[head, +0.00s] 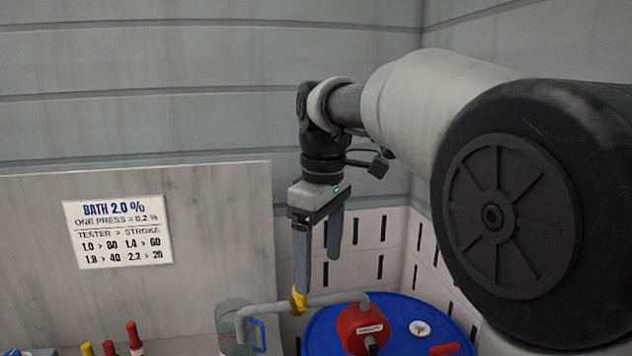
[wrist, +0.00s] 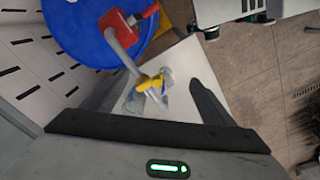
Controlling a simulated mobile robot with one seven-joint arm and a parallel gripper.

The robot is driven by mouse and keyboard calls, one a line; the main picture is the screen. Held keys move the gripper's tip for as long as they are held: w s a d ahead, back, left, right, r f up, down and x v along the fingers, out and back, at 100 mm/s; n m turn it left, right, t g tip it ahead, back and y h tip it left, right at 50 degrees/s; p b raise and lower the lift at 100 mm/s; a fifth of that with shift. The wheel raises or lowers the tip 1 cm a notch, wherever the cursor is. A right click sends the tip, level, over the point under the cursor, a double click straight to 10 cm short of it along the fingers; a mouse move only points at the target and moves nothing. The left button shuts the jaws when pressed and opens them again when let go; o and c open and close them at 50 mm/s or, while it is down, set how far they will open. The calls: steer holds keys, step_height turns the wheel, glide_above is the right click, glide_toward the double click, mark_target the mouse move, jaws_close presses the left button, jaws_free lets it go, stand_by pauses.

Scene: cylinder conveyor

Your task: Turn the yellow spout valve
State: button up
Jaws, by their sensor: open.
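The yellow spout valve (head: 298,301) sits on a grey spout pipe (head: 330,299) that runs from a red pump head (head: 362,327) on a blue drum (head: 405,312) to above a clear jug (head: 232,318). My gripper (head: 317,274) points down with its fingers apart and nothing between them. In the head view its left fingertip overlaps the top of the valve; I cannot tell whether they touch. In the wrist view the valve (wrist: 149,83) lies ahead of the jaws, left of the one clearly visible dark finger (wrist: 209,104).
A marble-look panel with a sign (head: 118,232) stands at the left. Red and yellow-topped bottles (head: 134,338) stand low in front of it. A slotted white panel (head: 365,243) is behind the drum. A red handle (head: 445,349) is at the drum's right.

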steer(key=w+a+r+n+p, duration=0.2)
steer(key=a, duration=0.1)
steer(key=shift+g, duration=0.4)
step_height(320, 180, down, 11)
steer(key=b, duration=0.8)
steer(key=shift+w+a+r, duration=0.1)
steer(key=shift+a, duration=0.05)
jaws_close()
steer(key=shift+r, duration=0.1)
